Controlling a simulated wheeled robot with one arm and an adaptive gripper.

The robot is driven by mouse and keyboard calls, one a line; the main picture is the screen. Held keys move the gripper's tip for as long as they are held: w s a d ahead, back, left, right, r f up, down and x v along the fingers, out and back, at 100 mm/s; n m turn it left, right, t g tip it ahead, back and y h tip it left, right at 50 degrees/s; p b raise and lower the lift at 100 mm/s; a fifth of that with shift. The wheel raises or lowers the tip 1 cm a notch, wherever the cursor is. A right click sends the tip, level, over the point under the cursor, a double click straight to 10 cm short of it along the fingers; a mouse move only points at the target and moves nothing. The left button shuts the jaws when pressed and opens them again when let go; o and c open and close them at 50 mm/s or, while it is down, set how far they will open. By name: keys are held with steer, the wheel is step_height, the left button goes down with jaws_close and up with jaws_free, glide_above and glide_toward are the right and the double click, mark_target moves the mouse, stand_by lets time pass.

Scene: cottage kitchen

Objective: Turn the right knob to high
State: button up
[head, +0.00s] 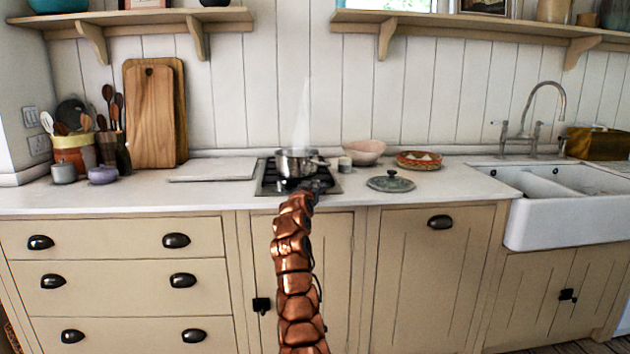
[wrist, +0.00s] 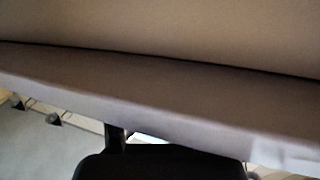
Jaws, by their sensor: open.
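The hob (head: 268,182) is set in the white worktop, with a steaming steel pot (head: 295,163) on it. My gripper (head: 320,183) is at the hob's front right, beside and below the pot; its small dark fingers are hard to make out. My copper-coloured arm reaches up to it from below. The right knob cannot be made out in the head view, where my gripper and arm cover part of the hob's front. In the wrist view, the black gripper body (wrist: 160,165) fills the bottom, under a large close brownish surface. Small dark shapes at the left may be knobs, but I cannot tell.
A lidded dish (head: 390,182), a pink bowl (head: 364,152) and a patterned dish (head: 419,160) stand right of the hob. A pale board (head: 213,169) lies to its left. The white sink (head: 570,215) is at the far right. Drawers and cupboards front the counter.

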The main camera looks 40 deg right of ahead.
mark_target(315, 184)
steer(key=shift+w+d+r, duration=0.15)
steer(key=shift+w+d, duration=0.1)
steer(key=shift+d, duration=0.05)
steer(key=shift+w+d+f, duration=0.15)
steer(key=shift+f, duration=0.05)
steer(key=shift+w+d+r+p, duration=0.15)
steer(key=shift+w+d+p, duration=0.25)
steer(key=shift+d, duration=0.25)
steer(key=shift+w+d, duration=0.2)
jaws_close()
